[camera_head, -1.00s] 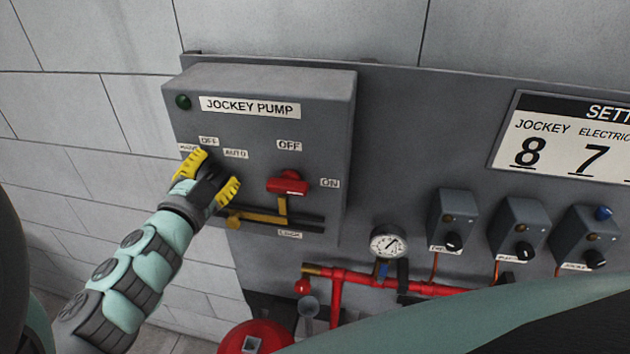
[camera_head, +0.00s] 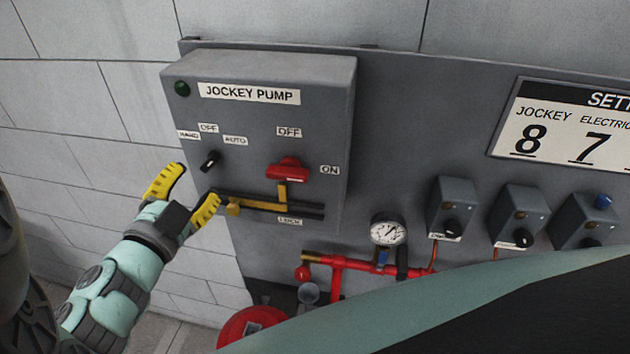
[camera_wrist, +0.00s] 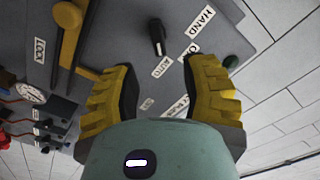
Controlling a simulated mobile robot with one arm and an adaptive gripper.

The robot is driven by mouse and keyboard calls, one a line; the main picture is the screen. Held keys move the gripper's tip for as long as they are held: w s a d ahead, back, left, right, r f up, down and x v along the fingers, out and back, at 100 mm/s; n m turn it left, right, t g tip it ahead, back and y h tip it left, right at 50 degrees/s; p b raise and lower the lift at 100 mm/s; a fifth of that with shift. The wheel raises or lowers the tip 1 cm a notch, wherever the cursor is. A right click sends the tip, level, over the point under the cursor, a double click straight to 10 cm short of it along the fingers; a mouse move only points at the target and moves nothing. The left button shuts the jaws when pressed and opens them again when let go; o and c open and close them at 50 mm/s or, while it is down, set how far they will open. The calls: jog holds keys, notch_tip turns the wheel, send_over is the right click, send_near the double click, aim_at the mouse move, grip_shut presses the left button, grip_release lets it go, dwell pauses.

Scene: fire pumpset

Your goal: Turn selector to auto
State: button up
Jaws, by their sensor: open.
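The selector (camera_head: 210,161) is a small black knob on the grey jockey pump box (camera_head: 325,120), below the HAND, OFF and AUTO labels. Its upper right end faces the AUTO label (camera_head: 235,141). In the wrist view the selector (camera_wrist: 157,36) has a pale mark on the end toward AUTO (camera_wrist: 161,67). My gripper (camera_head: 187,196) has yellow fingers, spread open and empty, below and left of the selector, apart from it. In the wrist view my gripper (camera_wrist: 163,75) shows both fingers, with the selector beyond the gap between them.
A red OFF/ON switch handle (camera_head: 287,168) and a yellow lever (camera_head: 265,204) are right of my gripper. A gauge (camera_head: 386,230), red pipes (camera_head: 350,267) and small boxes are lower right. Bare block wall (camera_head: 90,110) lies left of the box.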

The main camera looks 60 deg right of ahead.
jog(key=shift+v, duration=2.25)
